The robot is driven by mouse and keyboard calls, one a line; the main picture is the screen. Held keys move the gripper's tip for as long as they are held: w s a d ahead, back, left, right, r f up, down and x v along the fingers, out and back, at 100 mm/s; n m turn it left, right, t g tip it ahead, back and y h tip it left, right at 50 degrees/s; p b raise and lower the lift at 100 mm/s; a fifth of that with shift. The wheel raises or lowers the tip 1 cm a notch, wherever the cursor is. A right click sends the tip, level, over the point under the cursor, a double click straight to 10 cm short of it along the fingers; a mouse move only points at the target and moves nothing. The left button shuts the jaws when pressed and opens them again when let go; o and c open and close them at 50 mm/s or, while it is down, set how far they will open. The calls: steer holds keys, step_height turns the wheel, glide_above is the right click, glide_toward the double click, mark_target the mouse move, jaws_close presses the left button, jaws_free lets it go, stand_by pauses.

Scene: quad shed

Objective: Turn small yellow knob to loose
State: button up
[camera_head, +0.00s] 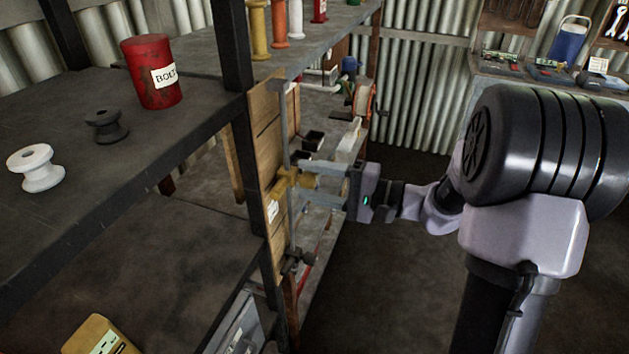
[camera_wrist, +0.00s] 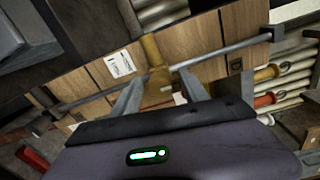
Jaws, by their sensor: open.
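The small yellow knob (camera_head: 283,184) sits on a grey metal rod (camera_head: 291,140) along a wooden board at the shelf's end. In the wrist view the yellow knob (camera_wrist: 157,88) shows between my fingers, with a yellow bar (camera_wrist: 151,48) beyond it. My gripper (camera_head: 305,182) reaches in from the right, its two fingers one above the other in the head view. In the wrist view my gripper (camera_wrist: 161,80) is open, with a finger on each side of the knob. I cannot tell whether either finger touches it. A white label (camera_wrist: 120,63) is on the board nearby.
A dark shelf (camera_head: 70,215) at left bears a red can (camera_head: 152,72), a black spool (camera_head: 106,125) and a white spool (camera_head: 34,168). A dark clamp (camera_head: 297,262) is lower on the rod. The floor (camera_head: 400,285) is open below my arm.

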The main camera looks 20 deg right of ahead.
steer(key=p+v, duration=0.4)
steer(key=v, duration=1.3)
steer(key=shift+s+d, duration=0.15)
steer(key=s+a+r+n+g+h, duration=0.1)
steer(key=s+a+n+g+h, duration=0.1)
steer(key=s+a+h, duration=0.4)
steer(key=s+a+r+n+g+h, duration=0.2)
steer(key=s+a+h, duration=0.4)
steer(key=a, duration=0.6)
steer(key=shift+s+a+r+g, duration=0.2)
steer(key=shift+s+g, duration=0.1)
steer(key=shift+s, duration=0.8)
